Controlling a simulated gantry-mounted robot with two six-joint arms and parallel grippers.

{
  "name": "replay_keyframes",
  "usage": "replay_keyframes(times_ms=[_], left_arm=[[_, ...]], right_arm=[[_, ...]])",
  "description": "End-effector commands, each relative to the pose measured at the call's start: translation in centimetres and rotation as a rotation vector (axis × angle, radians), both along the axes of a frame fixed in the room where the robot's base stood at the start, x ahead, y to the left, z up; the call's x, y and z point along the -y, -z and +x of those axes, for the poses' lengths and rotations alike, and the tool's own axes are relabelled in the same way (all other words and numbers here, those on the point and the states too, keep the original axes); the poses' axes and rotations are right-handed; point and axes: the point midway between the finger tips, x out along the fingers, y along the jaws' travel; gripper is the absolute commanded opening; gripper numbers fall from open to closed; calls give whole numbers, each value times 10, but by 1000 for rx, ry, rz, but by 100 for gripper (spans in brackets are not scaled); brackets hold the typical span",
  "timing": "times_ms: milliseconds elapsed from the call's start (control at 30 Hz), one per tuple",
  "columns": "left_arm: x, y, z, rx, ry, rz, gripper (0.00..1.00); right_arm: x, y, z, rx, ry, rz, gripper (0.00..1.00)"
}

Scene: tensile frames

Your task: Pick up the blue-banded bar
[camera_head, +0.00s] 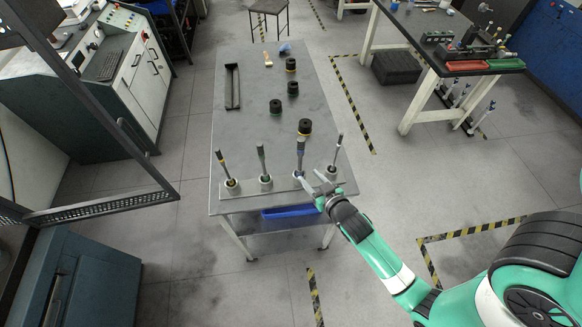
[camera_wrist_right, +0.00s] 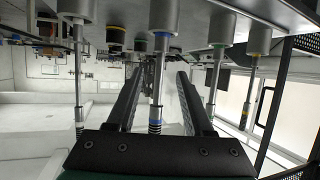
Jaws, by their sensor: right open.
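The blue-banded bar (camera_head: 300,156) stands upright in a holder near the front edge of the grey table (camera_head: 255,130), third from the left in a row of bars. In the right wrist view, the blue-banded bar (camera_wrist_right: 157,70) shows between the two fingers, with blue on its lower part. My right gripper (camera_head: 319,184) is open and empty, just right of and near the bar's lower part. In the right wrist view, its spread fingers (camera_wrist_right: 160,74) lie on either side of the bar; contact cannot be seen. My left gripper is not in view.
Neighbouring bars (camera_head: 263,163) and (camera_head: 229,172) stand left, another bar (camera_head: 336,152) right. Several black weights (camera_head: 275,106) and a dark narrow tray (camera_head: 232,87) lie farther back. A blue bin (camera_head: 290,211) sits under the table. The table's middle left is clear.

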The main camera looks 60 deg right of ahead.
Motion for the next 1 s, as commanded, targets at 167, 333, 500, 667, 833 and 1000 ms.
replay_keyframes(times_ms=[167, 333, 500, 667, 833, 1000], left_arm=[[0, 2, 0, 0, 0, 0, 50], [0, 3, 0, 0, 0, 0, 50], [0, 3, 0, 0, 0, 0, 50], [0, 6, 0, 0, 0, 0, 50], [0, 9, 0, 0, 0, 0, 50], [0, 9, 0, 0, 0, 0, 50]], right_arm=[[21, 12, 27, 3, 2, -1, 52], [30, 19, 40, 2, 0, -1, 52], [33, 22, 45, 3, -1, -1, 52], [48, 32, 63, 3, 0, -1, 52], [58, 40, 78, 2, -1, -1, 52], [59, 40, 78, 2, -1, -1, 52]])
